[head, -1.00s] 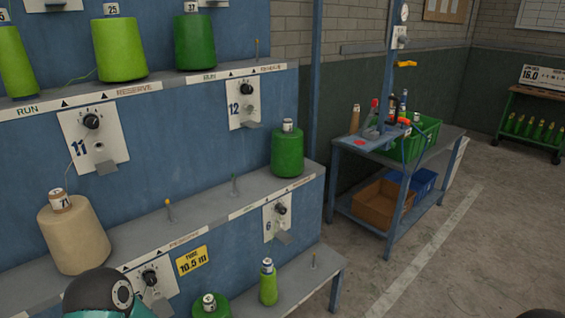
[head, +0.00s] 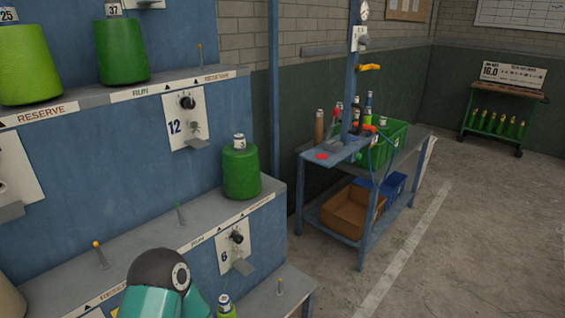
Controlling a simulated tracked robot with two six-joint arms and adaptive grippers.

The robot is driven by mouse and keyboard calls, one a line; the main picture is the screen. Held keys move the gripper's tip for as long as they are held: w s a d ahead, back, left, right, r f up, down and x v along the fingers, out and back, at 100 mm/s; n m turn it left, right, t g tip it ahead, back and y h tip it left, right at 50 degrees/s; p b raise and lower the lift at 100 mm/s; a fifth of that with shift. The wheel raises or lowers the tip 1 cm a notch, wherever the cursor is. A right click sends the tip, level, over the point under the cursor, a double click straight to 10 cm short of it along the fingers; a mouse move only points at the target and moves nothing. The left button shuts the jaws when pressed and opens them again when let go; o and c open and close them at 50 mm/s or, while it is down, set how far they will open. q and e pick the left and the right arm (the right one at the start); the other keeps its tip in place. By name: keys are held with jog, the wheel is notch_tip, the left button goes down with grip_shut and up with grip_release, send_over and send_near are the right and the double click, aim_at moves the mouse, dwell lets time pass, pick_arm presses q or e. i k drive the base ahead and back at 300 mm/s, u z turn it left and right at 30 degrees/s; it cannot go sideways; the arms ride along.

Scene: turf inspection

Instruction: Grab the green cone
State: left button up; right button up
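Several green cones of yarn are in the head view. A dark green cone (head: 241,172) with a white-topped tube stands upright at the right end of the middle shelf (head: 150,238). Another dark green cone (head: 123,52), tagged 37, stands on the upper shelf at the top left. A lighter green cone (head: 28,64), tagged 25, stands left of it. Neither gripper's fingers show.
A blue cart (head: 330,158) right of the rack holds a green crate (head: 381,147) with bottles nearby, and a brown box (head: 352,214) below. A green rack (head: 493,128) stands far right. The floor (head: 460,250) at right is clear.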

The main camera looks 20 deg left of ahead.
aim_at(242, 179)
jog(key=u, duration=0.05)
jog(key=i, duration=1.05)
jog(key=u, duration=0.6)
